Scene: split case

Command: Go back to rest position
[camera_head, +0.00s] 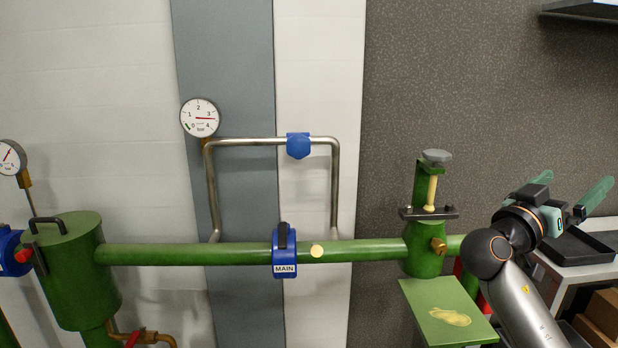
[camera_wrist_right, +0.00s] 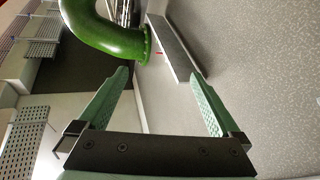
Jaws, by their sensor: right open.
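My right gripper (camera_head: 578,190) is at the right of the head view, its green fingers spread apart and pointing up and away toward the dark speckled wall. In the right wrist view its two green fingers (camera_wrist_right: 165,95) are wide apart with nothing between them. My left gripper does not show in either view.
A green pipe (camera_head: 180,254) with a blue MAIN valve (camera_head: 285,252) runs across the head view. A green fitting (camera_head: 424,250) stands left of my right arm, above a green plate (camera_head: 440,300). A black tray (camera_head: 575,247) lies on a table at right. A green pipe bend (camera_wrist_right: 105,38) shows beyond the fingers.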

